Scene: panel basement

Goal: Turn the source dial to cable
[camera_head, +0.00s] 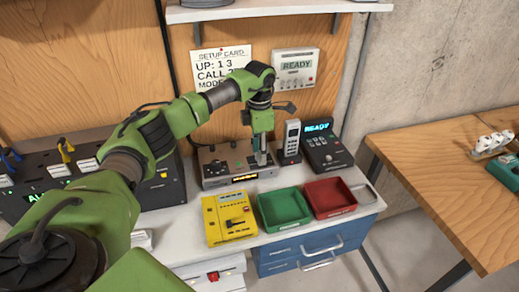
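A grey box device with knobs and a lit amber display (228,165) stands at the back of the white bench. The source dial's label is too small to read, so I cannot tell which knob it is. My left gripper (262,158) points down over the right end of this device and hides part of its top. Its fingers look close together, but whether they are shut or touch a knob is not clear. My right gripper is not in view.
Right of the device stand a handset (291,138) and a black phone unit (326,150) reading READY. In front are a yellow device (229,218), a green tray (284,226) and a red tray (330,212). A setup card (220,66) hangs behind; a shelf (265,9) overhangs.

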